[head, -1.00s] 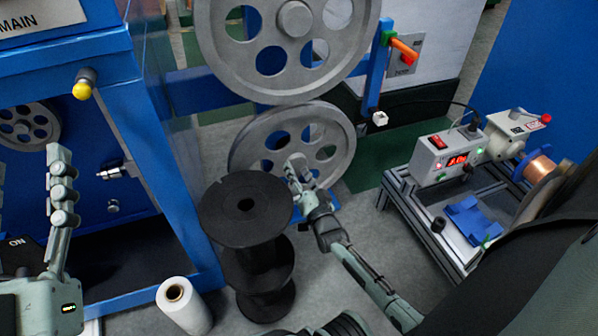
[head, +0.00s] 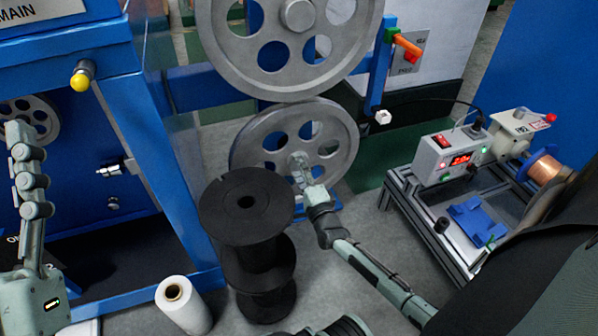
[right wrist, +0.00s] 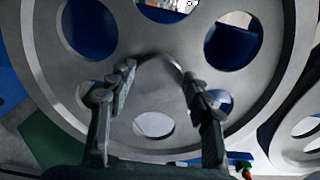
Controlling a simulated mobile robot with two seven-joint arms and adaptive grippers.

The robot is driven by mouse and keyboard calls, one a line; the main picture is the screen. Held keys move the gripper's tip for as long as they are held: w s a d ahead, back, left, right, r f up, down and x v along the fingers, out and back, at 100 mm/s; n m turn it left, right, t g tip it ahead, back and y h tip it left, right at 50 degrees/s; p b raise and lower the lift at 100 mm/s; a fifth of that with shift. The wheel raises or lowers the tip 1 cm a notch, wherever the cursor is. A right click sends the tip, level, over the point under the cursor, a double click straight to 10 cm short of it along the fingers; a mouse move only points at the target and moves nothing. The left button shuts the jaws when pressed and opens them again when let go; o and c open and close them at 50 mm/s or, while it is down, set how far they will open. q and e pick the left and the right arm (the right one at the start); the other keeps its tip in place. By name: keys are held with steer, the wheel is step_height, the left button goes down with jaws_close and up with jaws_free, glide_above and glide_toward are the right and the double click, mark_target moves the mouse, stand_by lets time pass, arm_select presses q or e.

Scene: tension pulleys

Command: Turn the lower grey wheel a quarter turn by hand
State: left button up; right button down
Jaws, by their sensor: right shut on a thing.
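The lower grey wheel (head: 292,128) stands upright under a larger grey wheel (head: 228,58) in the head view. It has round holes around its hub and fills much of the right wrist view (right wrist: 150,95). My right gripper (head: 301,163) is at the middle of the lower wheel. In the right wrist view its two fingers (right wrist: 158,72) stand on either side of the hub and are shut on it. The fingers hide part of the hub. My left gripper (head: 27,165) is at the left edge, away from the wheels; its opening cannot be made out.
A black spool stack (head: 246,205) stands close left of my right gripper. A white roll (head: 183,305) is on the floor. A blue machine frame (head: 150,130) is at left. An orange-handled switch (head: 407,46) and a metal bench frame (head: 400,190) are at right.

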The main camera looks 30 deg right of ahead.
arm_select(q)
steer(key=shift+s+a+r+t, duration=0.3)
steer(key=shift+s+r+t, duration=0.1)
steer(key=shift+s+t, duration=0.1)
arm_select(e)
steer(key=shift+w+d+r+m, duration=0.1)
steer(key=shift+r+m, duration=0.1)
steer(key=shift+m, duration=0.8)
arm_select(q)
steer(key=shift+r, duration=0.1)
arm_select(e)
steer(key=c, duration=0.6)
jaws_free()
steer(key=shift+c, duration=0.2)
steer(key=shift+f, duration=0.1)
steer(key=v, duration=1.2)
